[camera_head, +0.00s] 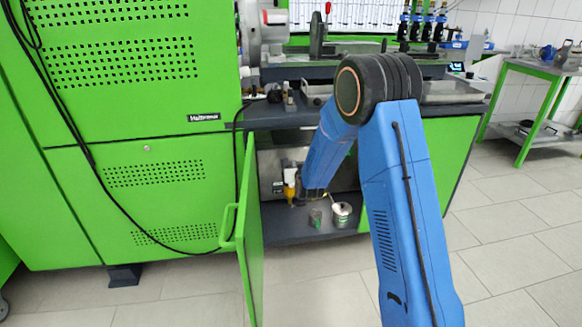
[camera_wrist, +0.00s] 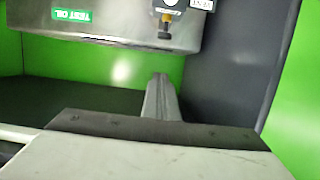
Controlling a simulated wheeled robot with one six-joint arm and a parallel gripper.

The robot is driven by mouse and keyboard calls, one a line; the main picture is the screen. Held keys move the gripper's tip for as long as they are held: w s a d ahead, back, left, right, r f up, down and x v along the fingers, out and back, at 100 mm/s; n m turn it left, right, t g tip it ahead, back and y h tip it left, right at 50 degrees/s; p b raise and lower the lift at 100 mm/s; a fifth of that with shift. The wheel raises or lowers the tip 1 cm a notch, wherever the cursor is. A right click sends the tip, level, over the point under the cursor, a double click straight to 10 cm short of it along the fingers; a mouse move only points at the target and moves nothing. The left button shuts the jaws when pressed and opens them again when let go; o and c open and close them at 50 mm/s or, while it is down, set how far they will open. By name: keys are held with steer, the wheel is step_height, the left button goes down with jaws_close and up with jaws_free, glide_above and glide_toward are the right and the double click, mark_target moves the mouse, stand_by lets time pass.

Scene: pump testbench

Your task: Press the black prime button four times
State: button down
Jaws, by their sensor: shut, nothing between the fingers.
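In the wrist view, a black button-like piece (camera_wrist: 165,26) juts from a small yellow-and-black fitting (camera_wrist: 169,5) on the metal tank, at the top of the picture. I take it to be the prime button. My gripper (camera_wrist: 160,82) is shut and empty, its narrow fingertips pointing toward the tank, below the black piece in the picture and apart from it. In the head view, the yellow fitting (camera_head: 290,178) shows inside the open lower cabinet, left of my arm's end. The button cannot be made out there, and my fingertips are mostly hidden by my arm.
The metal tank (camera_wrist: 115,25) bears a green label. The cabinet's green door (camera_head: 250,235) stands open at the left. A workbench top (camera_head: 285,115) overhangs the opening.

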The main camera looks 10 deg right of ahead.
stand_by(0.3)
steer(key=w+f, duration=0.1)
steer(key=w, duration=0.2)
steer(key=w+f, duration=0.2)
steer(key=w, duration=0.1)
steer(key=w+f, duration=0.2)
steer(key=w, duration=0.1)
steer(key=shift+w+f, duration=0.25)
steer(key=shift+w, duration=0.1)
steer(key=shift+f, duration=0.5)
